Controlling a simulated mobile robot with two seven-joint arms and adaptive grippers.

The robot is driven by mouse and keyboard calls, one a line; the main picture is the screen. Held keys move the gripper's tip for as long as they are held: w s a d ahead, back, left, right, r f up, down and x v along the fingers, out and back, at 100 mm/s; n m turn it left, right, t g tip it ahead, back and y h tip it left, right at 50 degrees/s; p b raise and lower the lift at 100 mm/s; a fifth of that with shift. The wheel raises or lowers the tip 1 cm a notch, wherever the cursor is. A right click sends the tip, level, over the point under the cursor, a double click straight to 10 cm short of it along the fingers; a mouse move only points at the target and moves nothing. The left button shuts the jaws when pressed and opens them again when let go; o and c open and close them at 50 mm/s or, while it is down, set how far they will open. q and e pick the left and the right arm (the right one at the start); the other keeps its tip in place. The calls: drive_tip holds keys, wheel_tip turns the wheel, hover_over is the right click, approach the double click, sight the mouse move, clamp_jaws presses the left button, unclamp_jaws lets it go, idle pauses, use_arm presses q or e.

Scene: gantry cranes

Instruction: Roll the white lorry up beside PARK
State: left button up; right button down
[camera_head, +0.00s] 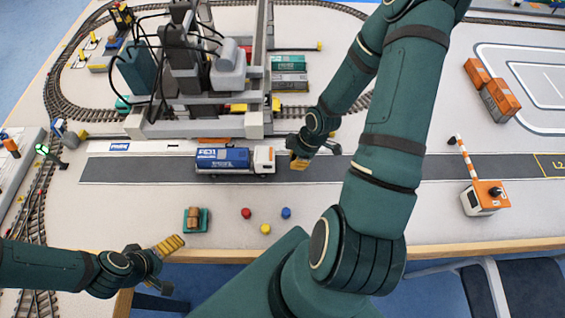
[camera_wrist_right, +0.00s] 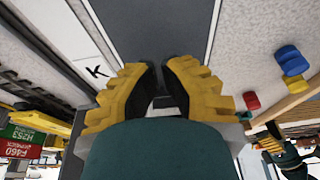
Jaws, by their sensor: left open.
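The white lorry (camera_head: 264,158), with a white cab and a blue load box, stands upright on the dark road, cab to the right. My right gripper (camera_head: 299,162) is low over the road just right of the cab; contact cannot be made out. In the right wrist view its yellow fingers (camera_wrist_right: 160,85) point down with a narrow gap between them and no lorry visible there. My left gripper (camera_head: 172,262) is open and empty near the table's front edge.
A gantry crane (camera_head: 200,120) straddles the rails behind the road. Red (camera_head: 246,213), blue (camera_head: 286,212) and yellow (camera_head: 265,229) buttons lie in front. A barrier post (camera_head: 483,198) and orange containers (camera_head: 500,101) are at right. The road (camera_head: 130,170) left of the lorry is clear.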

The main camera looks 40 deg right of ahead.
sight(263, 160)
drive_tip(key=shift+w+a+f, duration=0.1)
drive_tip(key=shift+w+a, duration=1.25)
drive_tip(key=shift+a, duration=0.2)
drive_tip(key=shift+w, duration=0.1)
